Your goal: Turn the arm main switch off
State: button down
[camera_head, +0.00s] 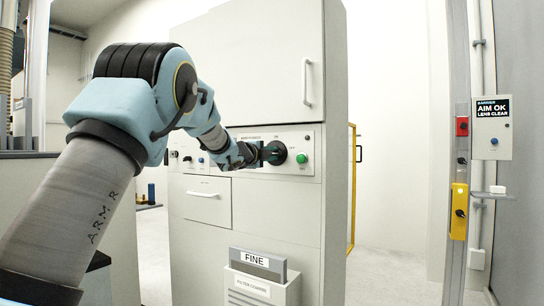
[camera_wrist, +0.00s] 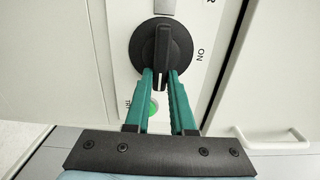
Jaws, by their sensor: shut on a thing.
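The arm main switch is a round black rotary knob (camera_wrist: 160,52) with a raised grip bar. In the head view the knob (camera_head: 275,152) sits on the cabinet's control panel. My gripper (camera_wrist: 160,76) has its teal fingers on either side of the bar's lower end in the wrist view and is shut on it. In the head view my gripper (camera_head: 262,154) reaches the knob from the left and hides part of it. In the wrist view the bar runs roughly up and down, with the ON label (camera_wrist: 201,54) to its right. An OFF label cannot be made out.
A green button (camera_head: 301,158) is right of the knob; it shows partly behind my fingers in the wrist view (camera_wrist: 154,106). A door handle (camera_head: 307,82) is above, a drawer (camera_head: 207,197) below. A post with boxes is at right.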

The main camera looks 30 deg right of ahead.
jog(key=c, duration=0.8)
grip_release()
jog(key=shift+o, duration=0.2)
jog(key=shift+a, duration=0.1)
jog(key=v, duration=1)
jog(key=shift+s+a+b, duration=0.2)
jog(key=shift+a+b, duration=0.05)
jog(key=shift+b, duration=0.2)
